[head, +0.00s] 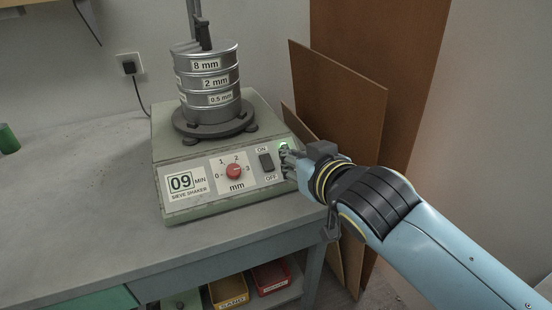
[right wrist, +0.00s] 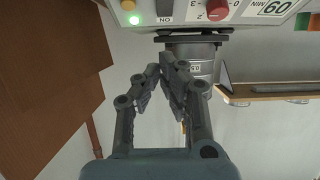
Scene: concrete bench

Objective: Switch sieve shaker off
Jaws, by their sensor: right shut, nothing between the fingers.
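The sieve shaker (head: 200,205) is a pale green-grey box on the bench, with a stack of metal sieves (head: 209,85) labelled 8 mm, 2 mm and 0.5 mm on top. Its sloped front has a black ON/OFF rocker switch (head: 265,163), a red knob (head: 233,171) and a lit green lamp (head: 284,147). Which way the rocker is tipped is too small to tell. My right gripper (head: 287,160) is shut and empty, just right of the switch by the panel's right end. In the right wrist view the fingers (right wrist: 165,76) meet below the inverted panel, where the green lamp (right wrist: 134,20) glows. My left gripper is out of view.
Brown boards (head: 345,100) lean on the wall right of the bench. A wall socket (head: 130,65) with a black cable is behind the shaker. A green object (head: 8,139) stands at the far left. The bench top (head: 85,190) left of the shaker is clear. Labelled bins (head: 230,291) sit below.

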